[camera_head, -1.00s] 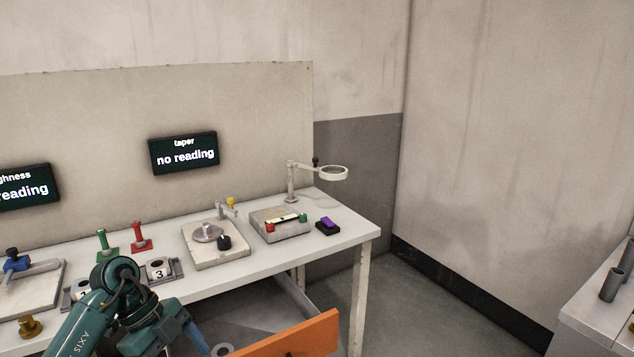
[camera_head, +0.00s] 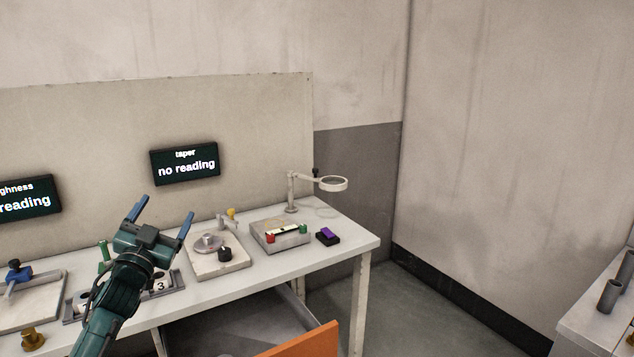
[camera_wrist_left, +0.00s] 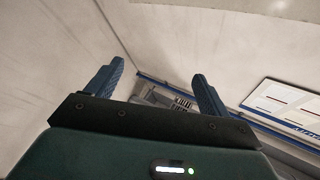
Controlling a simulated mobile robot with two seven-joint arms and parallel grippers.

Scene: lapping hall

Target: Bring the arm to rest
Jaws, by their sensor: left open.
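My left gripper (camera_head: 164,215) is raised above the left part of the white bench (camera_head: 330,255), fingers pointing up. Its two blue fingers are spread apart with nothing between them. In the left wrist view the open fingers (camera_wrist_left: 155,85) frame only wall and distant fittings. My left arm hides part of the numbered holder (camera_head: 175,283) and most of the green stand (camera_head: 103,252) behind it. My right gripper does not show in either view.
On the bench stand a round-plate gauge (camera_head: 208,244), a box with red and green buttons (camera_head: 280,236), a magnifier (camera_head: 333,184) and a purple-topped block (camera_head: 328,235). An orange-fronted drawer (camera_head: 305,343) stands open below. A grey floor gap lies right of the bench.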

